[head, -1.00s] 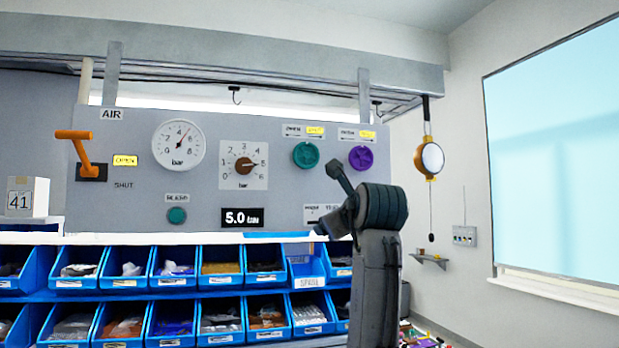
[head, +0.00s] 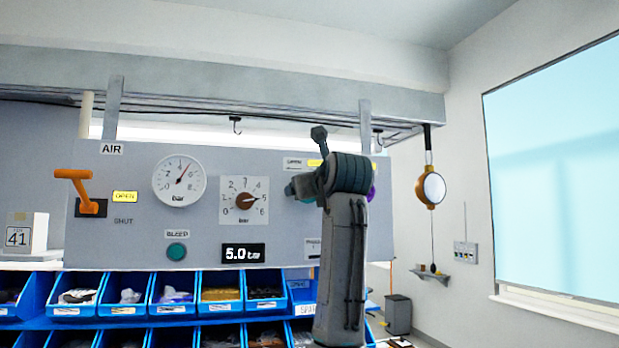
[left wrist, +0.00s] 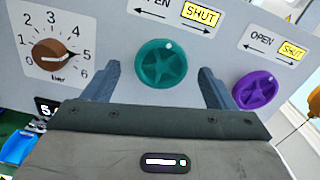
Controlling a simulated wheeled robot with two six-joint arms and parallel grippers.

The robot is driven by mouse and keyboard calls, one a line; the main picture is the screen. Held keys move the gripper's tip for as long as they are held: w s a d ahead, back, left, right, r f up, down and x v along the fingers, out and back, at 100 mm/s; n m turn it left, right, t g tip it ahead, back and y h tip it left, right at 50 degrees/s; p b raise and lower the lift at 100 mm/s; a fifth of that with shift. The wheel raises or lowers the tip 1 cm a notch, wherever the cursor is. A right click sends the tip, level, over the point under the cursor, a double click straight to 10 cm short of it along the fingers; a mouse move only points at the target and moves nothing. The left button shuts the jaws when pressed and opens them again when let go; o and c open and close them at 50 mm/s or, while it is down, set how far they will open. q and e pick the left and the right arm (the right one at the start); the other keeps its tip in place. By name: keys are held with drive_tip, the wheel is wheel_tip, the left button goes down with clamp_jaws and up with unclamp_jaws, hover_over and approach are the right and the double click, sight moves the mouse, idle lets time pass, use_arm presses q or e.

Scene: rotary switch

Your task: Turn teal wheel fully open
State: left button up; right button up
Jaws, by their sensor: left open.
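The teal wheel (left wrist: 162,64) is on the grey panel, in the upper middle of the left wrist view. It has a star-shaped face and a white dot near its top. The label above it (left wrist: 178,12) reads OPEN and SHUT, with SHUT lit yellow. My left gripper (left wrist: 160,72) is open, with one finger on each side of the wheel and visible gaps between; I cannot tell how far the tips are from the panel. In the head view my left gripper (head: 292,188) covers most of the teal wheel. My right gripper is not in view.
A purple wheel (left wrist: 257,91) is close to the right finger, its label also lit SHUT. A brown pressure knob (left wrist: 51,54) is to the left. An orange lever (head: 82,190), a gauge (head: 179,180) and blue bins (head: 130,308) are further left and below.

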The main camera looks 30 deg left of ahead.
use_arm(q)
drive_tip(key=shift+x, duration=0.85)
drive_tip(key=shift+d, duration=0.1)
drive_tip(key=shift+c, duration=0.5)
drive_tip(key=c, duration=0.9)
